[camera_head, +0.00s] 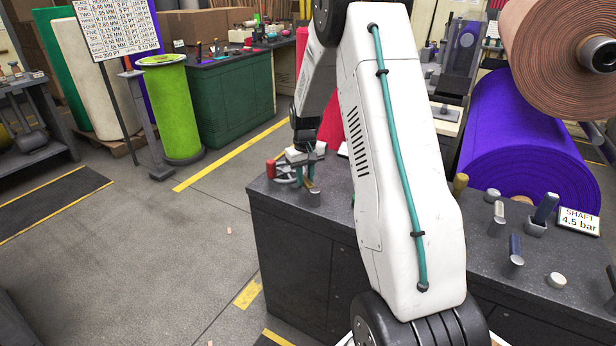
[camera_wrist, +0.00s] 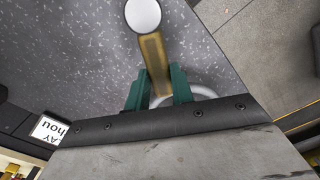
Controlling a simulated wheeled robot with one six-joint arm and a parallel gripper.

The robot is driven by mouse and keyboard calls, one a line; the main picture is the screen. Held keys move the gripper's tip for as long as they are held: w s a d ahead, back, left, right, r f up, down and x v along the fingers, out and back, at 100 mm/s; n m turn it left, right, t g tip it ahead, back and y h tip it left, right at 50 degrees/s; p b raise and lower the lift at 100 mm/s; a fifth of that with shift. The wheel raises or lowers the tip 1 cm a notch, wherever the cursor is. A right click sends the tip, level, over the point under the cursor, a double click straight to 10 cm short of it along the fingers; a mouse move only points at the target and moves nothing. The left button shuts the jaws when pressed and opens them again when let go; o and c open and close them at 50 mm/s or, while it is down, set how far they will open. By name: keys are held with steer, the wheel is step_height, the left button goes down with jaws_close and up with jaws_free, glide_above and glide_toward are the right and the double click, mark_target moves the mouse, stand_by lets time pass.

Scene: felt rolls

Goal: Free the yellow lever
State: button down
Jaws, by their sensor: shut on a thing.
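The yellow lever (camera_wrist: 152,58) runs between my green fingertips in the wrist view, with a pale round end (camera_wrist: 143,15) at its top. My gripper (camera_wrist: 159,88) is shut on the lever. A light grey curved piece (camera_wrist: 205,92) shows behind the fingers. In the head view my gripper (camera_head: 306,178) is low at the left end of the dark counter, beside a red-handled metal fitting (camera_head: 283,172). The lever is small there and partly hidden by my gripper, so its seat cannot be made out.
The dark speckled counter (camera_head: 345,222) carries several short levers and knobs at right, beside a "SHAFT 4.5 bar" sign (camera_head: 579,221). Open floor (camera_head: 170,250) lies left of the counter.

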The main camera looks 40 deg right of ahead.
mark_target(304, 179)
steer(key=shift+a+n, duration=0.25)
steer(key=shift+n, duration=0.15)
steer(key=c, duration=1.2)
jaws_free()
steer(key=shift+r, duration=0.1)
step_height(304, 179, up, 8)
steer(key=shift+f, duration=0.2)
